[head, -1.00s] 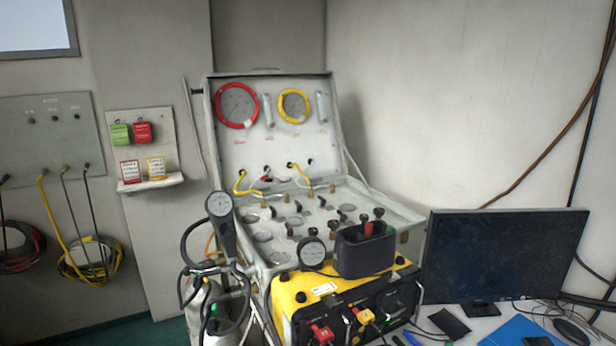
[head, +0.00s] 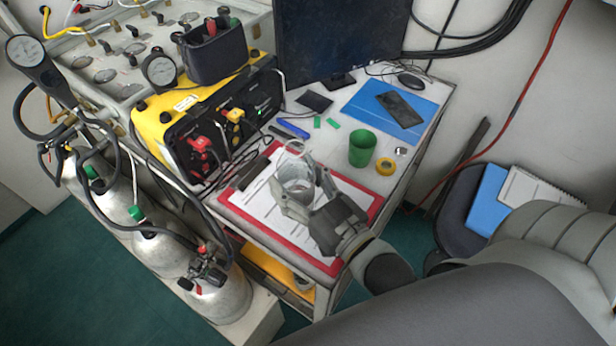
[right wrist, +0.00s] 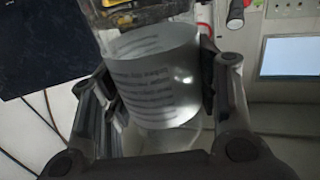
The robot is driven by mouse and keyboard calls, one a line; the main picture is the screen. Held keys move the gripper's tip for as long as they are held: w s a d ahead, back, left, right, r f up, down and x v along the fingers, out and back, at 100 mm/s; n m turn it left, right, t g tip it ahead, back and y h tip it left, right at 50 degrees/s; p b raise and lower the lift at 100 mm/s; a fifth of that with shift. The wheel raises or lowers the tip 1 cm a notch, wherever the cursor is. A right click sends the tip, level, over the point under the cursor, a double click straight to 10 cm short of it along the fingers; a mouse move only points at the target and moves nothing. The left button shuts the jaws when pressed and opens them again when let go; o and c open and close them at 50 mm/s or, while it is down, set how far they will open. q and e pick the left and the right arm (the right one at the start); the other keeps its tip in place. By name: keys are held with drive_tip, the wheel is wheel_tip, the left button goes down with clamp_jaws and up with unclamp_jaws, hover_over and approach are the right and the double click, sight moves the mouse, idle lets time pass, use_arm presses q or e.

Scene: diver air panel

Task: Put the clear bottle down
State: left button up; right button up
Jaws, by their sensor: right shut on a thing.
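The clear bottle (head: 296,172) is see-through, with a ring-like shape at its top in the head view. It appears over the red clipboard (head: 372,213), which holds a white printed sheet. My right gripper (head: 303,190) is shut on the bottle, with a finger on each side. In the right wrist view the bottle (right wrist: 155,80) fills the middle between the fingers, and dark printed lines show on or through it. I cannot tell whether its base touches the clipboard. My left gripper is not in view.
A green cup (head: 362,147) and a yellow tape roll (head: 385,166) stand right of the bottle. A dark phone (head: 400,109) lies on a blue folder (head: 366,107). The yellow-and-black case (head: 160,124) is on the left, with gas cylinders (head: 216,299) below.

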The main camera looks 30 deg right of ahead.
drive_tip(key=w+a+r+n+g+y, duration=0.2)
drive_tip(key=w+a+n+g+y, duration=0.1)
drive_tip(key=a+n+g+y, duration=0.1)
drive_tip(key=w+a+r+n+g+y, duration=0.2)
drive_tip(key=a+n+g+y, duration=0.3)
drive_tip(key=a+y, duration=0.3)
drive_tip(key=shift+w+a+n+y, duration=0.3)
drive_tip(key=shift+w+a+n, duration=0.45)
drive_tip(key=shift+a, duration=0.25)
drive_tip(key=shift+r+g, duration=0.15)
drive_tip(key=shift+g, duration=0.35)
drive_tip(key=shift+d+n, duration=0.1)
drive_tip(key=shift+n, duration=0.25)
drive_tip(key=shift+s+d+n+g+y, duration=0.15)
drive_tip(key=shift+d+n+g+y, duration=0.25)
drive_tip(key=shift+n+g, duration=0.45)
drive_tip(key=shift+s+d+n+g+y, duration=0.2)
drive_tip(key=shift+d+n+g, duration=0.25)
drive_tip(key=shift+g, duration=0.85)
drive_tip(key=shift+s+d+n+g+y, duration=0.1)
drive_tip(key=shift+d+n+g+y, duration=0.4)
drive_tip(key=shift+g, duration=0.55)
